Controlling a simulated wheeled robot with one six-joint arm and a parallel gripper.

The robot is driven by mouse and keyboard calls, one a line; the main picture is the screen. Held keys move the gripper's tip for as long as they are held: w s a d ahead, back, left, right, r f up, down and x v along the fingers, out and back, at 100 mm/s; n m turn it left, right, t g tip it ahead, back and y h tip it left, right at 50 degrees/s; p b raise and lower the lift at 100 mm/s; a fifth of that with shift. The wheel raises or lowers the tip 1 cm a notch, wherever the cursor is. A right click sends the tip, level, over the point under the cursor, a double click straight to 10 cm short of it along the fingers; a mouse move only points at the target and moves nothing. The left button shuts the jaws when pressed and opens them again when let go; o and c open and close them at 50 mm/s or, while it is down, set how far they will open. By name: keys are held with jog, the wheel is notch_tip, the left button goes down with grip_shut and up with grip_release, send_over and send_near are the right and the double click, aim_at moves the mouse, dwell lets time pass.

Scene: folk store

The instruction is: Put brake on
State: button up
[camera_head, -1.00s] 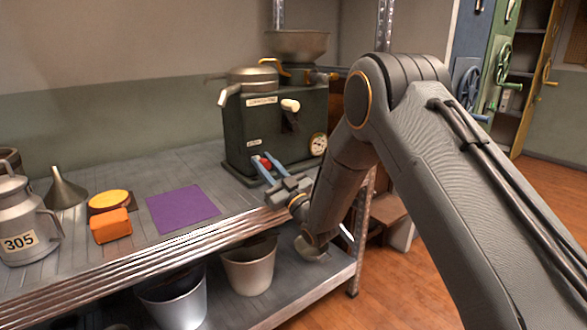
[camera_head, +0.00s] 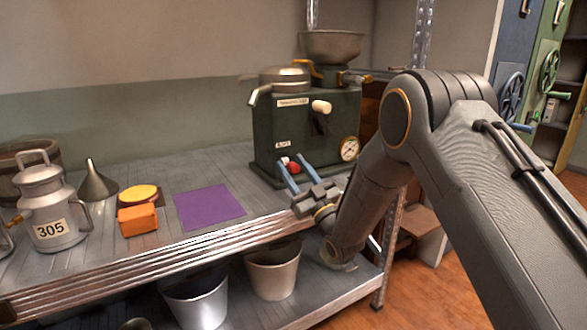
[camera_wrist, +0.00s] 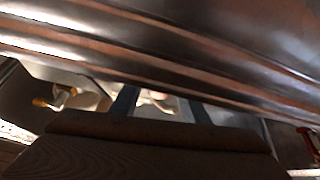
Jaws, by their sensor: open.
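The dark green machine (camera_head: 268,125) stands on the grey shelf, with a small plate that seems to read brake (camera_head: 283,144) low on its front. A red knob (camera_head: 294,168) shows just below that plate, with a small pale part beside it. My gripper (camera_head: 294,161) is open, its two blue fingers pointing at the machine. In the head view the fingers appear on either side of the red knob; I cannot tell whether they touch it. The wrist view shows the blue fingers (camera_wrist: 160,103) apart, but no red knob I can make out.
A white-handled lever (camera_head: 321,107) and a gauge (camera_head: 349,149) are on the machine's front. A purple mat (camera_head: 209,207), orange block (camera_head: 138,220), funnel (camera_head: 96,184) and can marked 305 (camera_head: 52,226) lie to the left. The shelf's metal front edge (camera_head: 150,262) runs under my arm; buckets stand below.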

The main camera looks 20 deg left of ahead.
aim_at(296, 170)
jog(key=v, duration=0.7)
jog(key=shift+s+d+f, duration=0.15)
jog(key=shift+d+f, duration=0.1)
